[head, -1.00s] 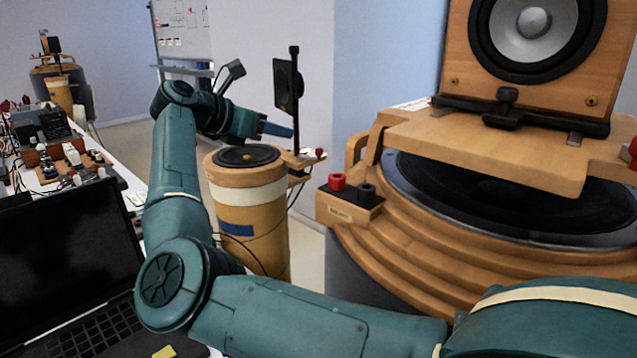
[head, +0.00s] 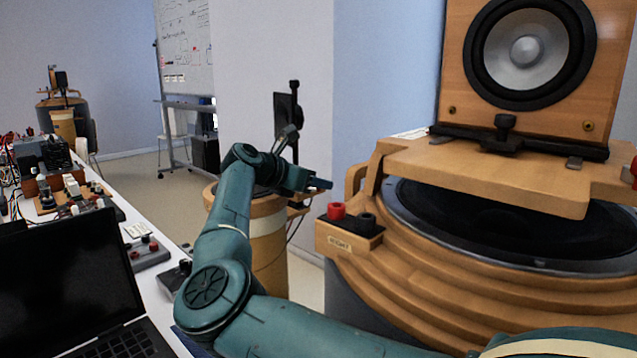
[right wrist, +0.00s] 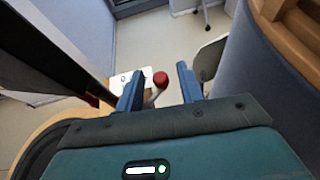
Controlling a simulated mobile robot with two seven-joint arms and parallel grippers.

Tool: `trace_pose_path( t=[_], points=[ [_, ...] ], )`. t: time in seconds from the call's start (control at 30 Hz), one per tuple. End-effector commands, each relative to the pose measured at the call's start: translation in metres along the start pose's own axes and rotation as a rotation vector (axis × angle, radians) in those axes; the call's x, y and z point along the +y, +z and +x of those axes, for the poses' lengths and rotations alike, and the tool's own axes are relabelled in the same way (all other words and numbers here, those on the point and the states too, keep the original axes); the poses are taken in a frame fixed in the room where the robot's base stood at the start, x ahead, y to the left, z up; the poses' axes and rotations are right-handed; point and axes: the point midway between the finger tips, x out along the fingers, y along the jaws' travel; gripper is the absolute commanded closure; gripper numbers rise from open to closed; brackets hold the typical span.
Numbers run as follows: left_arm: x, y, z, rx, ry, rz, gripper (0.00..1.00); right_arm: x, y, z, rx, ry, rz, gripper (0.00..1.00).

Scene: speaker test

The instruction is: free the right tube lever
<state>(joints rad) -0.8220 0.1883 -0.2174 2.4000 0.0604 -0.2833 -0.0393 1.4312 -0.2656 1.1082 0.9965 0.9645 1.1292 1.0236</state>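The wooden tube (head: 268,252) with a pale band stands mid-left in the head view, with a black panel (head: 290,112) on a post behind it. My right gripper (head: 322,184) is over the tube's right rim and covers the lever there. In the right wrist view, the lever's red knob (right wrist: 160,79) shows between the two blue fingers of the right gripper (right wrist: 156,78), which are apart. A gap shows on each side of the knob; I cannot tell whether it is level with the fingertips or beyond them. My left gripper is in neither view.
A large stepped wooden housing (head: 430,270) with a speaker (head: 527,52) on top fills the right, its red terminal (head: 336,210) near my arm. A laptop (head: 65,275) and a cluttered bench (head: 165,290) are at left. Floor is free behind, before the whiteboard (head: 185,45).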

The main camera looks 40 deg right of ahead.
Motion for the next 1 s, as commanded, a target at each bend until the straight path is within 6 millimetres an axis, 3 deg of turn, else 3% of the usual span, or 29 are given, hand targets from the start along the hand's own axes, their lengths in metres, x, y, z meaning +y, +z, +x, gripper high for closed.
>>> trace_pose_path(
  t=[0.13,0.43,0.9,1.0],
  points=[
    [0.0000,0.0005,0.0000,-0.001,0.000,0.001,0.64,0.0000,-0.0003,0.0110,0.001,0.000,0.000,0.62],
    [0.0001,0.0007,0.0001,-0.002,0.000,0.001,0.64,0.0001,-0.0005,0.0129,0.001,0.001,0.000,0.62],
    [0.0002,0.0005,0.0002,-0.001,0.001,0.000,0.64,0.0001,-0.0003,0.0126,0.001,0.001,0.000,1.00],
    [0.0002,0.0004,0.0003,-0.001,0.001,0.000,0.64,0.0001,-0.0002,0.0125,0.001,0.001,0.000,1.00]
  ],
)
